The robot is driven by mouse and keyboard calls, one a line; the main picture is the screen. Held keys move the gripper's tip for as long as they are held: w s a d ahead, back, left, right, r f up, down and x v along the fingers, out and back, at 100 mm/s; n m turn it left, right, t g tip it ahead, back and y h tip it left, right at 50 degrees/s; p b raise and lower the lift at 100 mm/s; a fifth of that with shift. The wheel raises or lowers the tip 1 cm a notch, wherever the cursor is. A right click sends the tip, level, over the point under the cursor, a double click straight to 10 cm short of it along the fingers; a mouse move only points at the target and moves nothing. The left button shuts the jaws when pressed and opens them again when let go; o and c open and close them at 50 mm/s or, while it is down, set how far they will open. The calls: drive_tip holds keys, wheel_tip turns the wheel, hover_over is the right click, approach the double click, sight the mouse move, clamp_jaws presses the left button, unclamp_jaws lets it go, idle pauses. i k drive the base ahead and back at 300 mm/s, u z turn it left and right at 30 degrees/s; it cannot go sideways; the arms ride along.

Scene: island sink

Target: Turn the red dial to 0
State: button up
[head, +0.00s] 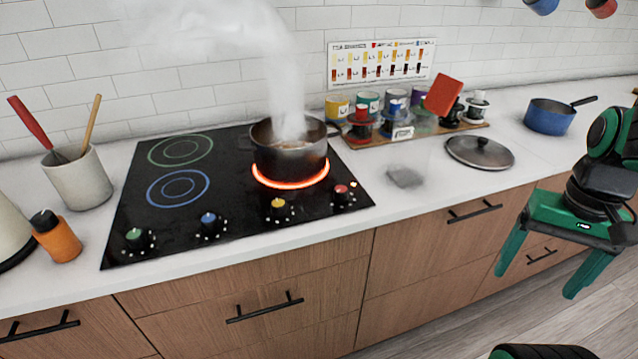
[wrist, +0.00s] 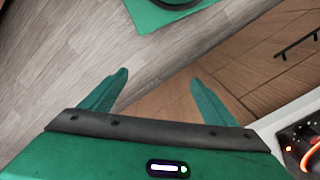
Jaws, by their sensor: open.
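The red dial (head: 341,193) is at the front right corner of the black cooktop (head: 225,190). Yellow (head: 279,207), blue (head: 208,221) and green (head: 134,236) dials sit to its left along the front edge. The burner (head: 290,178) under the dark pot (head: 289,149) glows orange-red, and steam rises from the pot. My gripper (head: 540,270) is open and empty, in front of the drawers, well right of the red dial and apart from it. In the wrist view both fingers (wrist: 160,92) are spread with nothing between them. A cooktop corner (wrist: 302,138) shows at the right edge there.
A pot lid (head: 480,152) and a small grey blurred item (head: 404,177) lie on the counter right of the cooktop. A wooden board with jars (head: 410,133) and a blue pan (head: 550,116) stand behind. Utensil crock (head: 78,178) and orange bottle (head: 57,237) stand left. Drawer handles (head: 475,212) protrude below.

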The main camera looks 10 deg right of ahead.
sight(340, 193)
drive_tip(key=z, duration=1.65)
drive_tip(key=k, duration=0.8)
drive_tip(key=u, duration=1.55)
drive_tip(key=i, duration=0.5)
drive_tip(key=z, duration=0.05)
